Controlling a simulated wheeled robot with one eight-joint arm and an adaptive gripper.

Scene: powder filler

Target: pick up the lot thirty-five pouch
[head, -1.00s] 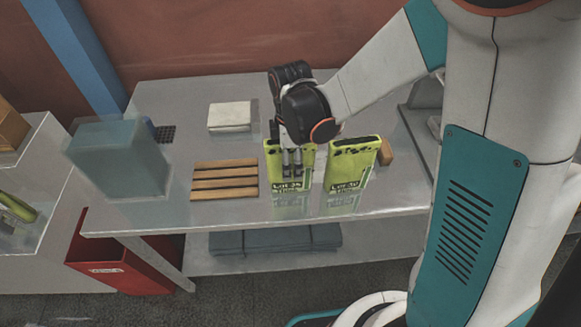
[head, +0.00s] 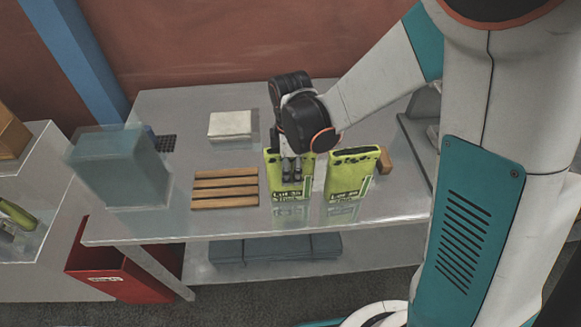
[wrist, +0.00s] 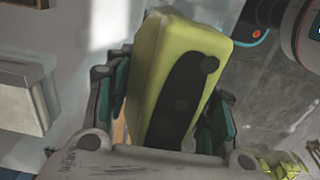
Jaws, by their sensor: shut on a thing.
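The lot thirty-five pouch (head: 290,189) is yellow-green, with a dark label on its front that reads "Lot 35". It stands upright on the grey table, left of a second yellow-green pouch (head: 350,172) whose label I cannot read surely. My gripper (head: 292,172) comes down from above and is shut on the lot thirty-five pouch. In the wrist view the pouch (wrist: 180,75) sits between my two fingers, showing a dark strip on one face. I see no clear gap under the pouch.
A slatted wooden rack (head: 225,188) lies left of the pouches, with a white box (head: 230,125) behind it. A translucent blue-grey bin (head: 118,170) stands at the table's left. A wooden block (head: 385,160) is close right of the second pouch. A red bin (head: 120,270) stands below.

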